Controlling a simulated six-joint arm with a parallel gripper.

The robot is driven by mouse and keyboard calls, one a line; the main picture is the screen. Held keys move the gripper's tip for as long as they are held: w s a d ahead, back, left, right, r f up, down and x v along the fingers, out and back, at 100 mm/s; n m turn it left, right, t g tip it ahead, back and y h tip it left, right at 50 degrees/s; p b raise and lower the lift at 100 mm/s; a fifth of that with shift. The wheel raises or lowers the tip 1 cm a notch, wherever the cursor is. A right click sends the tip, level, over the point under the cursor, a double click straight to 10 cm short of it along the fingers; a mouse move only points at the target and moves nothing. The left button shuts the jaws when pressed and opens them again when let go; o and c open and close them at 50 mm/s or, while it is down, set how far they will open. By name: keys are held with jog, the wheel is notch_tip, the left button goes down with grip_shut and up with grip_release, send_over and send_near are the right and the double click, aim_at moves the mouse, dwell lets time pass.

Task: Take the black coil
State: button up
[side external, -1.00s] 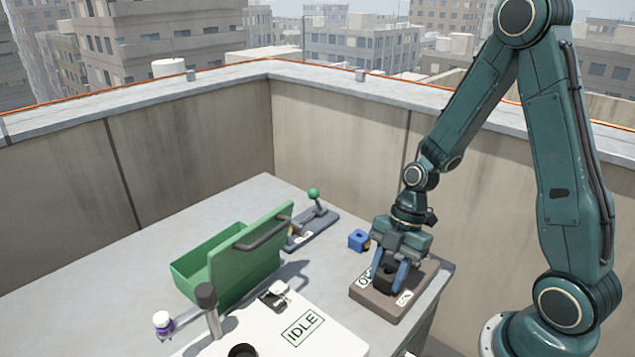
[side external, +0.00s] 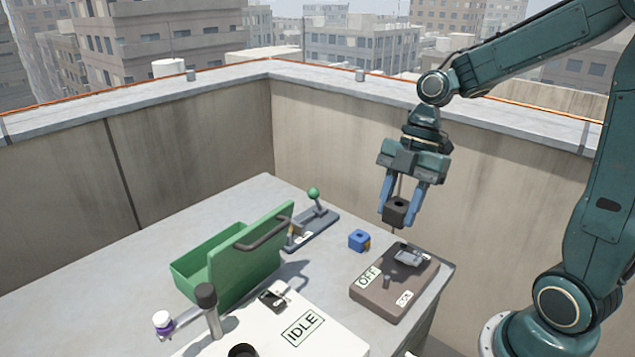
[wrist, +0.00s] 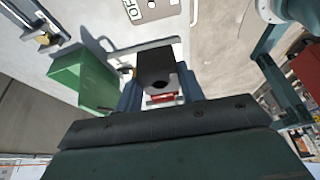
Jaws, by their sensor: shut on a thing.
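The black coil (side external: 397,211) is a small dark block with a hole in its top. My gripper (side external: 400,208) is shut on it and holds it in the air above the brown base block (side external: 376,303). In the wrist view the black coil (wrist: 156,72) sits between my fingers. The brown base block bears labels reading "OFF" and "COIL", a short peg (side external: 387,282) and a grey metal part (side external: 408,257). The coil is clear of the peg.
A lever with a green knob (side external: 314,194) stands farther back. A green open box (side external: 205,262) and a white panel marked "IDLE" (side external: 335,342) are at the left and front. A parapet wall (side external: 335,150) borders the table.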

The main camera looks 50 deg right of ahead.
jog(key=shift+r, duration=1.45)
